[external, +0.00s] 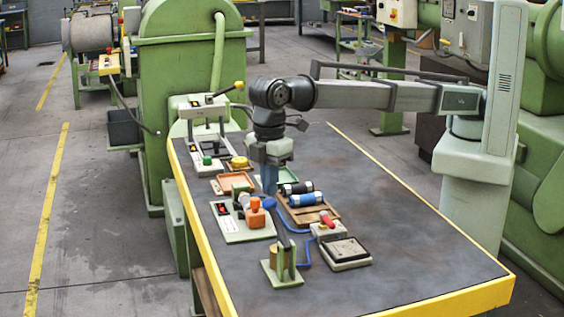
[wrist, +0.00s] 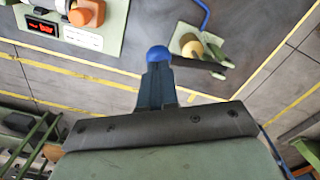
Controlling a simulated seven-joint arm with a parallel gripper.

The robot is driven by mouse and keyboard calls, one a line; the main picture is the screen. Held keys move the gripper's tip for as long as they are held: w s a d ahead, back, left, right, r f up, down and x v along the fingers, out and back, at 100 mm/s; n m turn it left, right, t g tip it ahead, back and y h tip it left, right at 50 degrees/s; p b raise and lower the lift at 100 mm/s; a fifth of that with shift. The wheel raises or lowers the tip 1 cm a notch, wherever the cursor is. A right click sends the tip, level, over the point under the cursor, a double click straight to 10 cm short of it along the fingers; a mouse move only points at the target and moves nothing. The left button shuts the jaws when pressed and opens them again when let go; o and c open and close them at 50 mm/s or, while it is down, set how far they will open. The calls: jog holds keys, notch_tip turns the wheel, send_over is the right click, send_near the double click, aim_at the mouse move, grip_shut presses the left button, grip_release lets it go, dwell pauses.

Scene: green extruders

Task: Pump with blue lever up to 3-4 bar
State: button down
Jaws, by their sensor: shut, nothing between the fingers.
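The pump (external: 284,272) has a green base and a tan cylinder and stands on the near part of the table. It also shows in the wrist view (wrist: 194,46). Its dark lever (external: 280,229) leans up and away and ends in a blue ball (external: 269,203). In the wrist view the blue ball (wrist: 158,53) lies right at my fingertips. My gripper (external: 270,190) points down with its blue fingers (wrist: 158,70) shut and empty. I cannot tell whether they touch the ball. A red display (wrist: 42,28) reads "bar"; its digits are too small to read.
A green panel (external: 250,236) with an orange part stands left of the pump. A wooden tray (external: 313,215) holds cylinders. The table's right side is clear.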

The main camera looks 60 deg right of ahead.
aim_at(270, 201)
jog(key=shift+f, duration=3.5)
jog(key=shift+r, duration=2.7)
jog(key=shift+f, duration=0.1)
jog(key=shift+f, duration=2.5)
jog(key=shift+r, duration=2.65)
